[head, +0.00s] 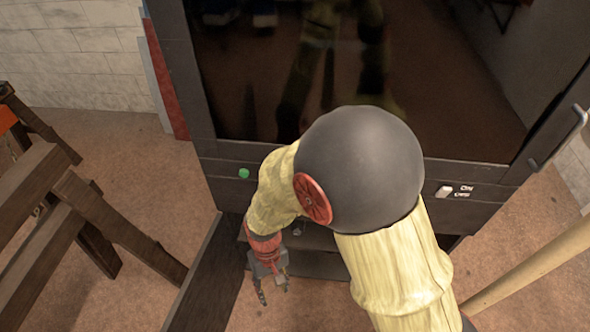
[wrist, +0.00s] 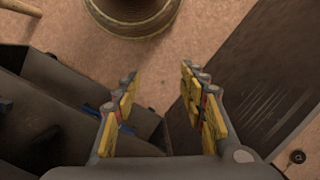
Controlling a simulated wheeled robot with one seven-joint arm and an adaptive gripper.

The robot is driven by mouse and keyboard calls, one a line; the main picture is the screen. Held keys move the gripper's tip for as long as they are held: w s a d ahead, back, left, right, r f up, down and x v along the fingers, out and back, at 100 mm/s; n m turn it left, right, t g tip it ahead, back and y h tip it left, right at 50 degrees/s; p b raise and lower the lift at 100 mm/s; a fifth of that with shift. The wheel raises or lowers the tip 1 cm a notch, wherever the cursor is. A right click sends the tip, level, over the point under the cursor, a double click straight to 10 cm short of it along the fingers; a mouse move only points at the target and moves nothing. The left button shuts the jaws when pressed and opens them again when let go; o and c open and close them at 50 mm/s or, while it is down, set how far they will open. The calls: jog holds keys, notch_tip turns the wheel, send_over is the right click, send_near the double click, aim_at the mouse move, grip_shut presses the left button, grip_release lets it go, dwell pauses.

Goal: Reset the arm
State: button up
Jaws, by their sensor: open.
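My gripper (head: 274,289) hangs low in front of the dark cabinet (head: 222,165), pointing down. My arm, in a yellow cover with a dark round joint, crosses the middle of the head view and hides part of the cabinet front.
The cabinet has a glossy dark panel, a green button (head: 244,173), a white switch (head: 444,191) and a side handle (head: 560,138). An open door (head: 205,275) stands left of the gripper. A wooden trestle (head: 100,215) is at left, a pale pole (head: 530,268) at right.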

jog(key=d+r+m+t, duration=0.1)
jog(key=d+r+t, duration=0.1)
jog(key=d+r, duration=0.6)
jog(key=s+d+r+m+t+p, duration=0.1)
jog(key=d+r+m+t, duration=0.1)
jog(key=d+r, duration=0.6)
jog(key=d+r+m+t, duration=0.2)
jog(key=d+r, duration=0.7)
jog(key=r, duration=0.9)
jog(key=shift+s+r+t, duration=0.2)
jog(key=shift+t, duration=1)
jog(key=shift+c, duration=0.7)
